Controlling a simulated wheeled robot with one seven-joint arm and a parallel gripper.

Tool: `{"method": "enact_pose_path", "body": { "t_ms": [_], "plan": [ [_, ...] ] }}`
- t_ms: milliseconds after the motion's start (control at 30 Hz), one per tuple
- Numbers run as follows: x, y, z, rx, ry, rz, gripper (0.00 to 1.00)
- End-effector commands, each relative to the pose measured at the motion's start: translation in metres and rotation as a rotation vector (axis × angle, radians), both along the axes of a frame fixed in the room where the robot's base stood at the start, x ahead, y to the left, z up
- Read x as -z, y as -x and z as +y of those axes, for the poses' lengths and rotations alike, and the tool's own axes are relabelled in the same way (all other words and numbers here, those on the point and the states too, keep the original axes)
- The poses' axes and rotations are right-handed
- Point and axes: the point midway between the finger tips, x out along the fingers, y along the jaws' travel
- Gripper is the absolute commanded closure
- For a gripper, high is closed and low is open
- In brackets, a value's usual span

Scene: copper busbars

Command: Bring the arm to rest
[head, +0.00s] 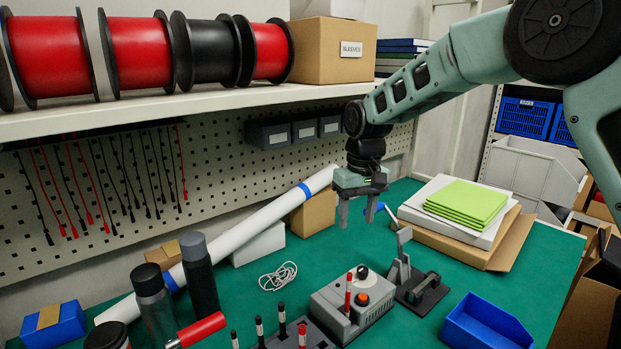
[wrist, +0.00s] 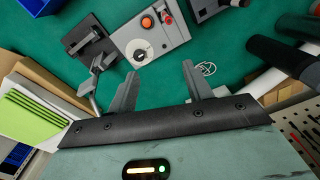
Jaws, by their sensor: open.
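My gripper (head: 357,215) hangs above the green bench, pointing down, with its two grey fingers apart and nothing between them. In the wrist view the spread fingers of my gripper (wrist: 158,88) show against bare green bench top. My arm reaches in from the upper right, bent at the joints. Below and in front of the gripper stand a grey control box (head: 353,304) with an orange button and a dark grey clamp-like fixture (head: 414,284). The gripper is apart from both. No copper busbar can be made out.
A blue tray (head: 486,325) lies at the front right. Green sheets (head: 467,201) lie on a stack at the right. A long white tube (head: 256,222) leans across the back left. Dark bottles (head: 199,272) stand at the left. The shelf (head: 215,106) with spools overhangs the back.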

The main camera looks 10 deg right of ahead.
Motion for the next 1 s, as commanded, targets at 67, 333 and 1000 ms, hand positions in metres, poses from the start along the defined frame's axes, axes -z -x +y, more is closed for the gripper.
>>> {"method": "enact_pose_path", "body": {
  "t_ms": [67, 333, 1000],
  "plan": [
    [-0.014, 0.050, 0.026, -0.063, -0.022, 0.001, 0.49],
    [-0.022, 0.225, 0.059, -0.248, -0.050, -0.003, 0.49],
    [0.005, 0.366, 0.019, -0.374, -0.007, -0.025, 0.49]
  ]
}}
